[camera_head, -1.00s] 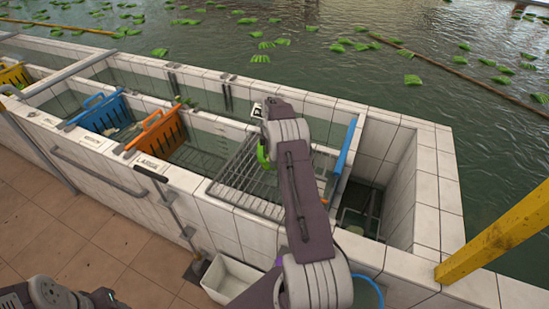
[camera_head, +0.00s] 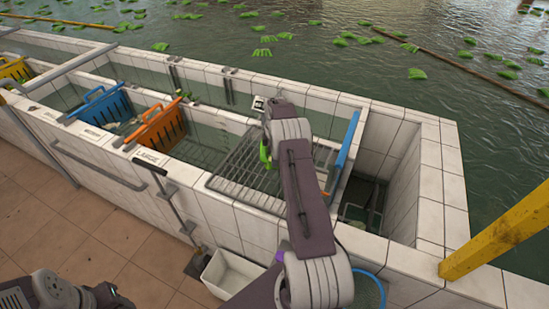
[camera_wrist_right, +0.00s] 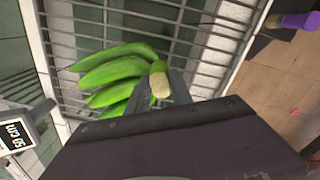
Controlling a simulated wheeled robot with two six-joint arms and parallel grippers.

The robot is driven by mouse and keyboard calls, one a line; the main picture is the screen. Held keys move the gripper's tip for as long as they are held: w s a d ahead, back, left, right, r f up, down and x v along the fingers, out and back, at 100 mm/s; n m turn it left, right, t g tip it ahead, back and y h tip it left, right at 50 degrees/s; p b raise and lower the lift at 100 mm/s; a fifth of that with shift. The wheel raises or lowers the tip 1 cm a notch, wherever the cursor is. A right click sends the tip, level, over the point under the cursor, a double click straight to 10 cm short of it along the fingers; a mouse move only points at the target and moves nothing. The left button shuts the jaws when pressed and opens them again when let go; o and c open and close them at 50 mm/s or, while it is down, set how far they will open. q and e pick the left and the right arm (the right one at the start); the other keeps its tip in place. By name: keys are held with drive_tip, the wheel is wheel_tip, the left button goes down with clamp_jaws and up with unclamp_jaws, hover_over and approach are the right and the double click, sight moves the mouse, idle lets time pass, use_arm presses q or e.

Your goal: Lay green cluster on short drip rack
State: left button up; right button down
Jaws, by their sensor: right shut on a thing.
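A green cluster of bananas (camera_wrist_right: 118,75) shows in the right wrist view, with a pale cut stem end between my right gripper's fingers (camera_wrist_right: 165,88). My right gripper is shut on it. The short drip rack (camera_wrist_right: 205,42) of metal bars lies behind the cluster in that view. In the head view the rack (camera_head: 232,172) spans the tank and a bit of the green cluster (camera_head: 265,151) shows beside my right arm, over the rack. I cannot tell whether the cluster touches the bars. My left gripper (camera_head: 108,298) is at the lower left edge, its jaws unclear.
An orange crate (camera_head: 160,130) and a blue crate (camera_head: 100,106) hang in the tanks to the left. A blue bar (camera_head: 347,142) borders the rack's right side. A white bin (camera_head: 228,272) stands on the floor. A yellow post (camera_head: 495,235) rises at right.

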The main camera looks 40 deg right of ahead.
drive_tip(key=shift+w+a+f, duration=0.1)
drive_tip(key=shift+f, duration=0.05)
drive_tip(key=c, duration=1.2)
unclamp_jaws()
drive_tip(key=shift+o, duration=0.7)
drive_tip(key=shift+s+f, duration=0.1)
drive_tip(key=shift+s, duration=0.1)
drive_tip(key=shift+r+b, duration=0.35)
drive_tip(key=shift+b, duration=0.1)
wheel_tip(320, 180, up, 9)
drive_tip(key=shift+s+a+f+b, duration=0.15)
drive_tip(key=shift+f+b, duration=0.05)
drive_tip(key=shift+b, duration=0.8)
